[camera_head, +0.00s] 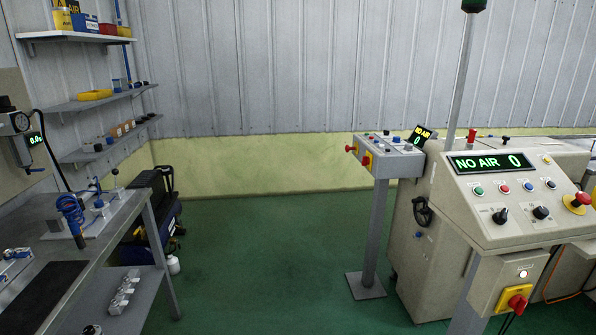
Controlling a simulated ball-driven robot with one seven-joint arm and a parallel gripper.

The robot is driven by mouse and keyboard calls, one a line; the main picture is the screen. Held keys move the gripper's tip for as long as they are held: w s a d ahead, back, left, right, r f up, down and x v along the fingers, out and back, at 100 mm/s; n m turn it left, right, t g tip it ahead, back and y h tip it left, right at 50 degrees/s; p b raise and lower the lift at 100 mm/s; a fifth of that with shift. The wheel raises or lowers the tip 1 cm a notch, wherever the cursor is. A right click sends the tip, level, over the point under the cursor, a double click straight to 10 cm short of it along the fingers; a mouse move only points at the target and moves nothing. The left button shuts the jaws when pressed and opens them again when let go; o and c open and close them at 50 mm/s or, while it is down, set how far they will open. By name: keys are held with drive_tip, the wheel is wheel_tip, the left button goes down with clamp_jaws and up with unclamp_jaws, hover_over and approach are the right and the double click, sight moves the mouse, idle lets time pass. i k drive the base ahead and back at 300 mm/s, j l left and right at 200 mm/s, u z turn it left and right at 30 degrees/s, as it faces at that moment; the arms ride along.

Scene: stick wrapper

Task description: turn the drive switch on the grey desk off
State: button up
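A sloped beige-grey control desk (455,205) stands at the right of the head view. It has a lit display (490,162) reading "NO AIR 0", small coloured buttons, and two black rotary knobs, a left one (500,215) and a right one (541,212). Their labels are too small to read, so I cannot tell which is the drive switch. A red rotary switch on a yellow plate (517,299) sits on a box below the desk. A smaller grey panel on a post (395,158) stands further back, with its own buttons and a red knob on yellow. My gripper is not in view.
A red emergency button (579,200) is at the desk's right. A beige machine with a black handwheel (422,211) stands behind the desk. A metal workbench (105,228) is at the left, with a dark compressor (160,215) behind it. The green floor between is clear.

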sight(365, 159)
drive_tip(key=i, duration=3.1)
